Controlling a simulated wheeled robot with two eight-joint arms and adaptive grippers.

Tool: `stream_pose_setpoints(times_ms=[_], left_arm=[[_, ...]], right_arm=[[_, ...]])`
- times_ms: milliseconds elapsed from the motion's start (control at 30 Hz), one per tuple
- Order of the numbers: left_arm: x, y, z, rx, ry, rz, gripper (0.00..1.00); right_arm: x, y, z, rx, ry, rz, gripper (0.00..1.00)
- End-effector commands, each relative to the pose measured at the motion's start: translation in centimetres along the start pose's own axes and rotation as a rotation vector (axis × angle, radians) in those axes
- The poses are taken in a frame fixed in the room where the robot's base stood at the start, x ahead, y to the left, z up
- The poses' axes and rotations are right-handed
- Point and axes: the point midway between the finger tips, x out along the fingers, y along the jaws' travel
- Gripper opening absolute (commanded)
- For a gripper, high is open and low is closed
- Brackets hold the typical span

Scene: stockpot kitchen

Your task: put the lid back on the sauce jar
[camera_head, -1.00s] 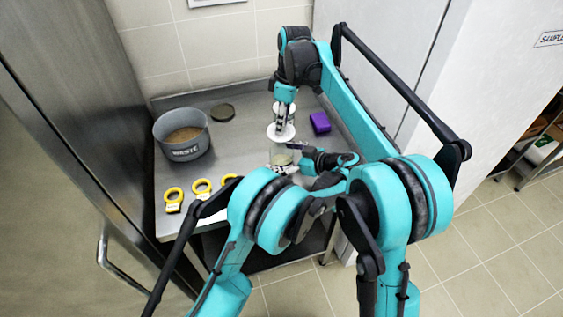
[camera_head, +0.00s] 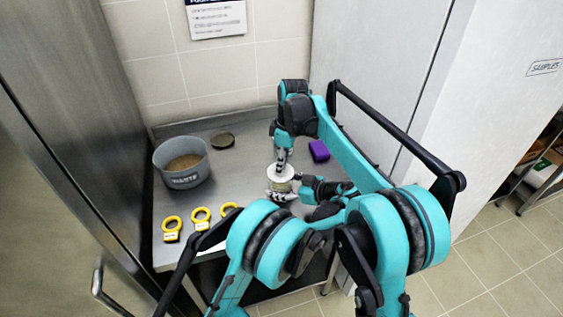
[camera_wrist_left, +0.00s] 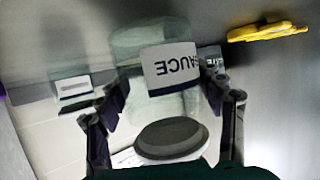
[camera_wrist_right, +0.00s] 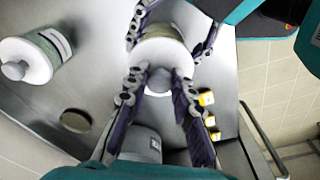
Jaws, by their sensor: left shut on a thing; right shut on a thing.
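The clear sauce jar (camera_wrist_left: 168,68) has a white SAUCE label, which is upside down in the left wrist view. My left gripper (camera_head: 281,196) is shut around its side, low over the counter. My right gripper (camera_head: 282,160) points down from above and is shut on the knob of the white lid (camera_head: 281,173). The lid also shows between the right fingers in the right wrist view (camera_wrist_right: 160,58). In the left wrist view its dark underside (camera_wrist_left: 170,138) appears apart from the jar mouth. In the head view the lid is close above the jar; exact contact is hidden.
A grey WASTE bin (camera_head: 181,173) stands at left. A dark disc (camera_head: 223,140) lies behind it. Yellow ring tags (camera_head: 172,224) line the front edge. A purple block (camera_head: 319,150) sits at right. Another lidded jar (camera_wrist_right: 38,60) shows in the right wrist view.

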Motion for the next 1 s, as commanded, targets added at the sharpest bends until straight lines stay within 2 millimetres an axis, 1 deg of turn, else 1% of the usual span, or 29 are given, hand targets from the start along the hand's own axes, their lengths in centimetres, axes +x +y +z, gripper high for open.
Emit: stream_pose_setpoints(times_ms=[367,700,1000], left_arm=[[0.0,0.0,0.1,0.0,-0.002,-0.001,0.16],[0.0,0.0,0.1,0.0,-0.002,-0.001,0.16],[0.0,0.0,0.1,0.0,-0.002,-0.001,0.16]], right_arm=[[0.1,0.0,0.0,0.0,0.0,0.0,0.0],[1.7,0.0,0.2,0.0,0.0,0.0,0.0],[1.8,0.0,0.2,0.0,0.0,0.0,0.0]])
